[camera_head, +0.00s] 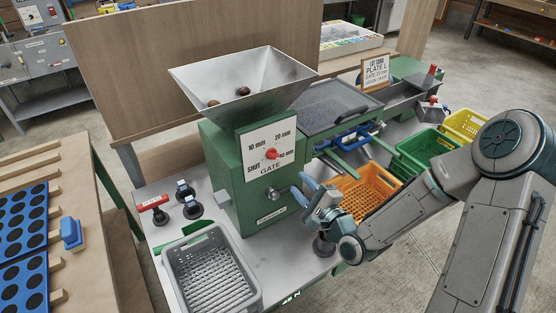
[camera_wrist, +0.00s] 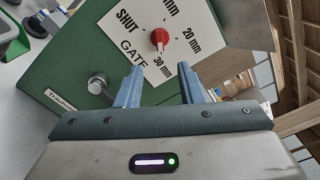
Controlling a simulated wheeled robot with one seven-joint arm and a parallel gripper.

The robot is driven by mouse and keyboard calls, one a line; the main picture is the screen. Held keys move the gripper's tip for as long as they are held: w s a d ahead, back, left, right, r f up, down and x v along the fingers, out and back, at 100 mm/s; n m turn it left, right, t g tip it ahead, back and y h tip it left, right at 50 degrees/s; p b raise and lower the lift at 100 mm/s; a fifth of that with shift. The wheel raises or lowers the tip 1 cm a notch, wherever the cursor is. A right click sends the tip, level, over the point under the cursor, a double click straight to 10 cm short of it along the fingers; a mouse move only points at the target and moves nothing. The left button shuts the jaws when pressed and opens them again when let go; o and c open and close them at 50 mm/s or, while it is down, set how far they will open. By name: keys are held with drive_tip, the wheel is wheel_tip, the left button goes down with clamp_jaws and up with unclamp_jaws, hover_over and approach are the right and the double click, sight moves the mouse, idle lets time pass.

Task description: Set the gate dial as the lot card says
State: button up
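The gate dial is a red knob (camera_head: 272,153) on a white plate (camera_head: 254,139) marked SHUT, 10 mm, 20 mm and 30 mm, on the front of a green machine (camera_head: 223,165). The red knob also shows in the wrist view (camera_wrist: 160,37), but I cannot tell surely which mark it points to. My gripper (camera_head: 304,188) is open and empty, low and to the right of the dial. In the wrist view its fingers (camera_wrist: 160,72) stand apart, with the knob beyond their tips. The lot card (camera_head: 376,73) stands at the back right. Its gate figure is too small to read surely.
A metal hopper (camera_head: 243,83) tops the machine. A silver knob (camera_head: 275,193) sits below the dial. A grey crate (camera_head: 212,270) stands in front; orange (camera_head: 362,192), green (camera_head: 422,150) and yellow (camera_head: 464,124) crates lie right. Red and blue handled tools stand left.

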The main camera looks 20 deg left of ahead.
sight(275, 158)
drive_tip(key=p+x, duration=0.1)
drive_tip(key=x, duration=1.1)
drive_tip(key=shift+p, duration=0.4)
clamp_jaws()
